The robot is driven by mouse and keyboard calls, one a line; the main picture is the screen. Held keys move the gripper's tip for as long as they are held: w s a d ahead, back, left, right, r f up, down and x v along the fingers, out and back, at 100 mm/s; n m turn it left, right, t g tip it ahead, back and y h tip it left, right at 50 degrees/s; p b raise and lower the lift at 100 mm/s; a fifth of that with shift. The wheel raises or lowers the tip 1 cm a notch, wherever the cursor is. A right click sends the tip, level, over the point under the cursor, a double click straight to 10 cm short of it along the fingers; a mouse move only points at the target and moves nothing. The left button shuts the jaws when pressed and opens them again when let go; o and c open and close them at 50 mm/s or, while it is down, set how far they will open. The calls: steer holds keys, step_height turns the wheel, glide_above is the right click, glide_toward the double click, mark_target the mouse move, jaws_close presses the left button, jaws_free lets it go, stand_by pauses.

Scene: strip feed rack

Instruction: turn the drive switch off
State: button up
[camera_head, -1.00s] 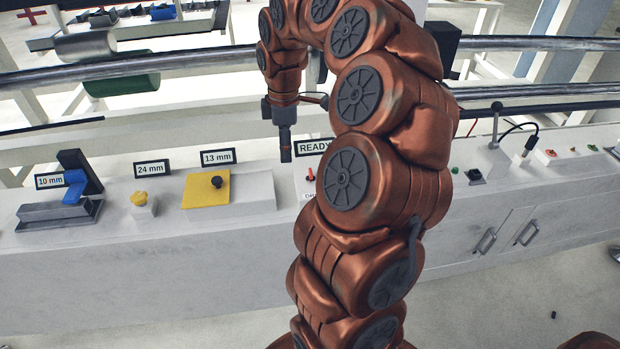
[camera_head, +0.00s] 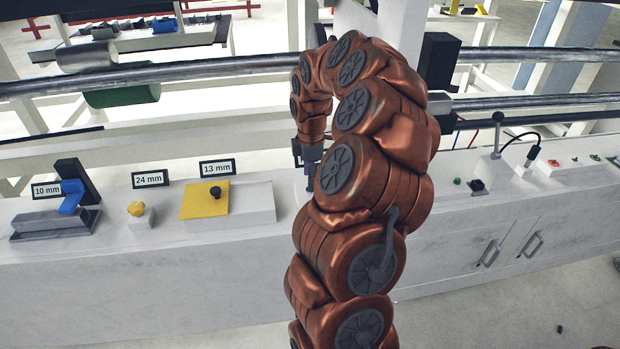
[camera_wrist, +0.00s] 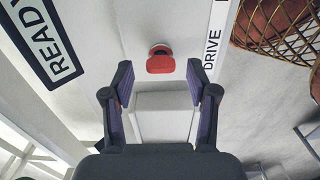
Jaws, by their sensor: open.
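The drive switch (camera_wrist: 160,61) shows in the wrist view as a red knob on a white panel, just beyond my fingertips and roughly centred between them. A white label reading DRIVE (camera_wrist: 213,45) lies to its right. My gripper (camera_wrist: 159,78) is open, with one finger on each side and nothing between the fingers. In the head view my gripper (camera_head: 309,180) points down over the bench, mostly hidden behind my arm. The switch is hidden there by my arm.
A READY sign (camera_wrist: 42,40) stands left of the switch in the wrist view. On the bench (camera_head: 150,280) are a yellow plate with a black knob (camera_head: 204,201), a yellow knob (camera_head: 136,209) and a blue-handled device (camera_head: 71,196). Metal rails (camera_head: 220,65) run behind.

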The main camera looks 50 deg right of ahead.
steer(key=shift+f, duration=0.4)
jaws_close()
